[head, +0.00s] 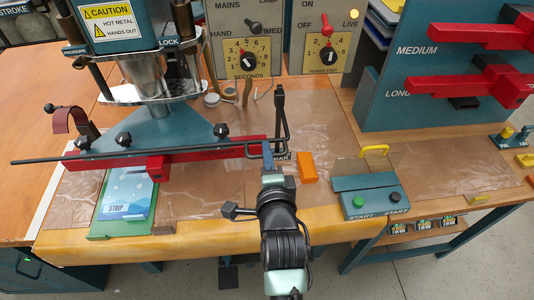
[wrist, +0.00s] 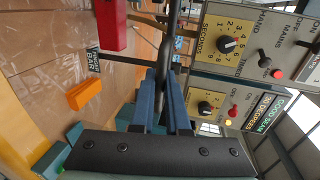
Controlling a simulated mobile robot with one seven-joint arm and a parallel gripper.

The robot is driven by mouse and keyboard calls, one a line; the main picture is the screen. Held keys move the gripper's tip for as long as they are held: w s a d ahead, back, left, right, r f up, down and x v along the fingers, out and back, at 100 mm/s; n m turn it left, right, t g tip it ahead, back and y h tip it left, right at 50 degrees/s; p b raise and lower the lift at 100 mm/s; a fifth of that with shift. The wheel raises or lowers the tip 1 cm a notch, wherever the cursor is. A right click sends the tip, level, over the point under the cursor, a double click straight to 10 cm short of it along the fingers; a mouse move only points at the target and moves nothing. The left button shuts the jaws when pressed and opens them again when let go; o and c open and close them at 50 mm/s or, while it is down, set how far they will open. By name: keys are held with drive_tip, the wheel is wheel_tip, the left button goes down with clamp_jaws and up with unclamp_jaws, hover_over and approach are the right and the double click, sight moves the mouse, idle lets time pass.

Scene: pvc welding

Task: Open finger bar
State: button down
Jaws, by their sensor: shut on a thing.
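The finger bar (head: 200,151) is a long thin black rod. It runs across the front of the red bar (head: 105,157) of the welding press and has a bent loop at its right end. My gripper (head: 267,150) is at that right end, shut on the bar. In the wrist view my blue fingers (wrist: 166,95) are close together, with the black rod (wrist: 174,35) running up from between them. The exact contact is partly hidden by the fingers. A black upright post (head: 280,112) stands just behind my gripper. A label reading BAR (wrist: 93,62) shows in the wrist view.
An orange block (head: 307,167) lies right of my gripper. A teal start box (head: 370,197) with green and black buttons sits farther right. A blue strip card (head: 127,193) lies under the press at left. Control panels (head: 245,45) stand behind. Clear sheeting covers the open table between.

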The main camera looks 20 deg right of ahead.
drive_tip(key=c, duration=0.9)
unclamp_jaws()
drive_tip(key=shift+b+v, duration=0.5)
drive_tip(key=shift+v, duration=5.95)
drive_tip(key=shift+a, duration=0.1)
